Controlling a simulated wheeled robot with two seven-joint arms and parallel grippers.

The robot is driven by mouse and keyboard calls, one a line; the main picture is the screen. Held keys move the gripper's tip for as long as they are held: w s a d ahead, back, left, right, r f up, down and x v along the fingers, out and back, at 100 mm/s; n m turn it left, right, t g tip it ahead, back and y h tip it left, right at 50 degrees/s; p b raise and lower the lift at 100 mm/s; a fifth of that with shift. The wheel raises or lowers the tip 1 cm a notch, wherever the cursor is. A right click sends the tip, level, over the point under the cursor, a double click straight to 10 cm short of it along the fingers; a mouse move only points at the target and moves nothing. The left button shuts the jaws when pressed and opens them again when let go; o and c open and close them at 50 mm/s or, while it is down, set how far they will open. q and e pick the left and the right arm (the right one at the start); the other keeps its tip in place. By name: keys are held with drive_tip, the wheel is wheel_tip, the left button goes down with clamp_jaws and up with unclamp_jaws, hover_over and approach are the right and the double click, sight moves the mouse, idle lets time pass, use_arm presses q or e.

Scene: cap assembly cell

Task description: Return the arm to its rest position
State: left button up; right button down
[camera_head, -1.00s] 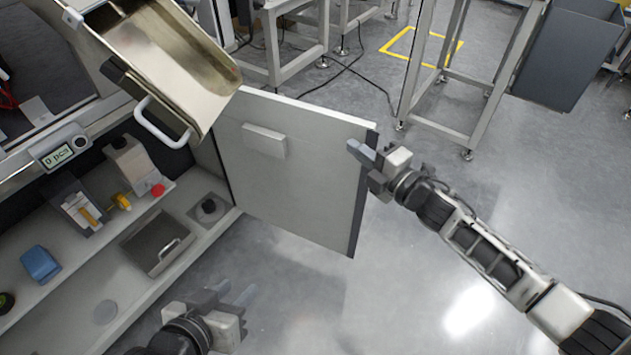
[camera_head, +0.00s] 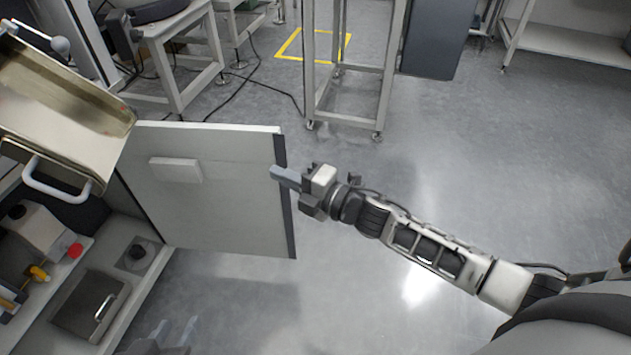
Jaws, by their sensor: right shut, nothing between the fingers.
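My right arm comes in from the right, and its gripper (camera_head: 284,176) is shut and empty. Its fingertips are close to the dark free edge of the open cabinet door (camera_head: 222,215); I cannot tell whether they touch. My left gripper (camera_head: 172,335) shows only faintly at the bottom edge, with its fingers blurred against the floor. Most of the left gripper is cut off by the frame.
A metal chute (camera_head: 55,105) with a white handle overhangs the cabinet at the left. The cabinet shelf holds a metal lidded box (camera_head: 92,305) and a red button (camera_head: 75,250). A grey metal frame (camera_head: 347,70) stands behind. The floor (camera_head: 480,150) at right is clear.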

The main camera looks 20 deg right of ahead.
use_arm(q)
drive_tip(key=shift+a+r, duration=0.1)
drive_tip(key=shift+r, duration=0.25)
use_arm(e)
drive_tip(key=d+v, duration=0.1)
drive_tip(key=v, duration=0.5)
drive_tip(key=shift+w, duration=0.25)
